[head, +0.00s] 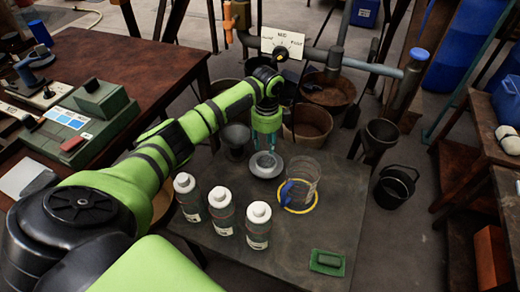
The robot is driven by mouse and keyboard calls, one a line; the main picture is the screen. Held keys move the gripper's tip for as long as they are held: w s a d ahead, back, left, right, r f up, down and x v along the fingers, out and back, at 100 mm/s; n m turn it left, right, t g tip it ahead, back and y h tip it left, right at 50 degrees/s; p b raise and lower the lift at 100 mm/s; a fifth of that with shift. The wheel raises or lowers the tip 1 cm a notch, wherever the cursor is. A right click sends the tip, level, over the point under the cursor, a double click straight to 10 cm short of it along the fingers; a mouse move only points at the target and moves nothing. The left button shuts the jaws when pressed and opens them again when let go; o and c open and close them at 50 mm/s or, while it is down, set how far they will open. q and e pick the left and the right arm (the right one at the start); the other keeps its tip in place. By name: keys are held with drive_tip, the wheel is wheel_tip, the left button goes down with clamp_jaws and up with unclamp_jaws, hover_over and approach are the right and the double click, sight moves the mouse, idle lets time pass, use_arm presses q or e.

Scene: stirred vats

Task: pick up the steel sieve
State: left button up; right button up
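A round grey metal dish-like thing (266,164), which looks like the steel sieve, lies near the far edge of the dark table (330,225). My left gripper (267,146) points down just above and behind it, its fingers close to the far rim. The picture is too small to show whether they touch it or how far apart they are. My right gripper is not in view.
A clear jug (305,172) with a blue handle stands right of the sieve, by a yellow ring (298,207). White-capped bottles (258,225) stand in front. A grey funnel-shaped vessel (236,138) is left. A green pad (327,262) lies near the front right corner.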

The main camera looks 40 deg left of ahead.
sight(262, 172)
use_arm(q)
drive_tip(key=f+b, duration=0.5)
drive_tip(key=shift+w+a+f, duration=0.2)
drive_tip(key=shift+a+f, duration=0.05)
drive_tip(key=shift+f+b, duration=0.45)
drive_tip(key=shift+f, duration=0.45)
drive_tip(key=f, duration=0.1)
drive_tip(key=f+b, duration=0.1)
drive_tip(key=f, duration=0.3)
drive_tip(key=shift+s+a+f, duration=0.1)
drive_tip(key=shift+s+a, duration=0.15)
drive_tip(key=shift+s, duration=0.05)
drive_tip(key=shift+f+b, duration=0.3)
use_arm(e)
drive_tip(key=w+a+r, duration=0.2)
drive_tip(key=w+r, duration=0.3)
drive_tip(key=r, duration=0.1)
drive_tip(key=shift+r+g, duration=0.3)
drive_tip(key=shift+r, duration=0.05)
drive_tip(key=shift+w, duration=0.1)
use_arm(q)
clamp_jaws()
